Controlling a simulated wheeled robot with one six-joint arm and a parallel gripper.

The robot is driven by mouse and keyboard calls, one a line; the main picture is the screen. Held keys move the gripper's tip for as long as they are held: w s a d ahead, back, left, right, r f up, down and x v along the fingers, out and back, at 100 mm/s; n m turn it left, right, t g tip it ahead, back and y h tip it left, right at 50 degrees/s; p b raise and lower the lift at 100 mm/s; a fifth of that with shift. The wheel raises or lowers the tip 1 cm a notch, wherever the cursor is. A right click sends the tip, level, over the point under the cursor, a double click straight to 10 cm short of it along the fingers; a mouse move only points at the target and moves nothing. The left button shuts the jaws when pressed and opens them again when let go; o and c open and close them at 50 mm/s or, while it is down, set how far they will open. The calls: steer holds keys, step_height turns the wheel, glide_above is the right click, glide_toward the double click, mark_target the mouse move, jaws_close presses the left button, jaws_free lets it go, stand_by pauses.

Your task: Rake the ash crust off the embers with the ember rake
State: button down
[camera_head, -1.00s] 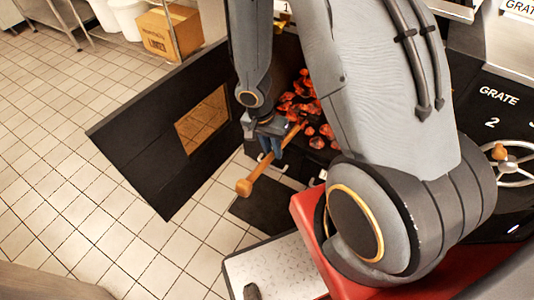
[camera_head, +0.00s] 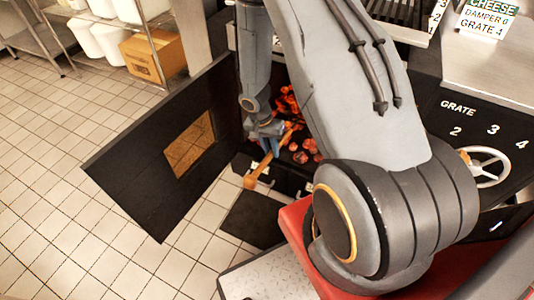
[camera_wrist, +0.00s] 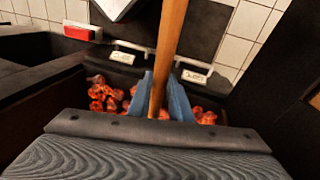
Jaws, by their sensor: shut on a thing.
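My gripper (camera_head: 267,140) is at the mouth of the firebox, its blue fingers shut on the wooden handle of the ember rake (camera_head: 250,182). The handle's rounded end points out toward the tiled floor. In the wrist view the handle (camera_wrist: 171,40) runs up between the two blue fingers (camera_wrist: 155,98). The rake's head is hidden in both views. Glowing orange-red embers (camera_head: 299,157) lie in the firebox beyond the gripper. They also show in the wrist view (camera_wrist: 105,92) on both sides of the fingers. My arm hides part of the bed; I cannot make out the ash crust.
The black firebox door (camera_head: 140,165) with its amber window stands open at the left. A handwheel (camera_head: 490,167) sits on the numbered grate panel at the right. A cardboard box (camera_head: 152,55) stands at the back left. The tiled floor at the left is clear.

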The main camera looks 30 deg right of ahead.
steer(key=d, duration=0.1)
steer(key=w+d, duration=0.2)
steer(key=shift+w+f, duration=0.15)
steer(key=shift+f, duration=0.1)
steer(key=shift+a+f+b, duration=0.15)
steer(key=shift+f+b, duration=0.7)
steer(key=shift+f, duration=0.15)
steer(key=c, duration=2.2)
jaws_free()
jaws_close()
steer(key=shift+f+b, duration=0.4)
steer(key=shift+b, duration=0.05)
